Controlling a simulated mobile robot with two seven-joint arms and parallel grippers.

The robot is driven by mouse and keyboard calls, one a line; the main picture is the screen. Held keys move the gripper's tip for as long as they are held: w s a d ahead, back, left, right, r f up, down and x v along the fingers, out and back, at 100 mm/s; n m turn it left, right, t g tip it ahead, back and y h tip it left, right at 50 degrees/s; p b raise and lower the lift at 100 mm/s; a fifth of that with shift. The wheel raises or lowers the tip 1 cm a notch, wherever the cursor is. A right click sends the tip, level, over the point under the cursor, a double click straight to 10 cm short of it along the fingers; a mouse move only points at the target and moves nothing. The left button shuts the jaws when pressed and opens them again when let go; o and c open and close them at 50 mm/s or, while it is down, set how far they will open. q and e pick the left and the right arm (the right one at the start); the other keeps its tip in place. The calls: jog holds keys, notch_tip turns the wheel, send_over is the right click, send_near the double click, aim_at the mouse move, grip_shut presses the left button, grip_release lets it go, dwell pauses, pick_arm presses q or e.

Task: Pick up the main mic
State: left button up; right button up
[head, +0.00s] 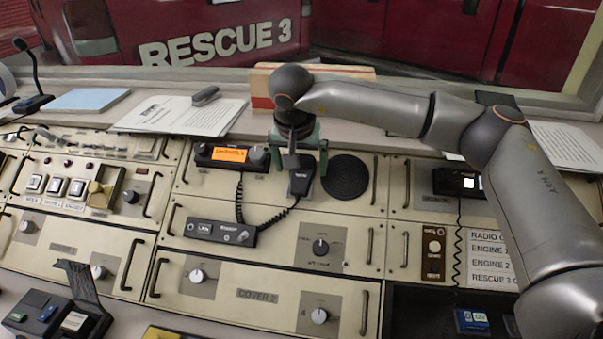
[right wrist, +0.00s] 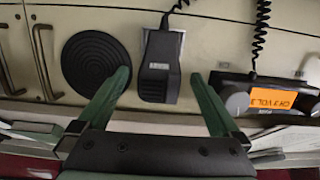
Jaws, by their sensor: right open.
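The main mic, a black hand mic (head: 301,180) on a coiled cord, sits against the cream console panel, left of the round black speaker grille. It also shows in the right wrist view (right wrist: 160,72), with a small label too small to read. My right gripper (head: 298,158) is open, with its green fingers at the mic's upper end. In the right wrist view the fingertips (right wrist: 161,78) stand on either side of the mic, with gaps to both sides. I cannot tell how far the fingers are above the panel. My left gripper is not in view.
The speaker grille (head: 345,177) is right of the mic. A radio unit with an orange display (head: 231,155) is to its left. Panel handles and knobs stick out.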

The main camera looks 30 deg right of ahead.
jog(key=shift+w+d+f, duration=0.1)
jog(key=shift+f, duration=0.25)
jog(key=shift+c, duration=0.2)
jog(key=c, duration=1.5)
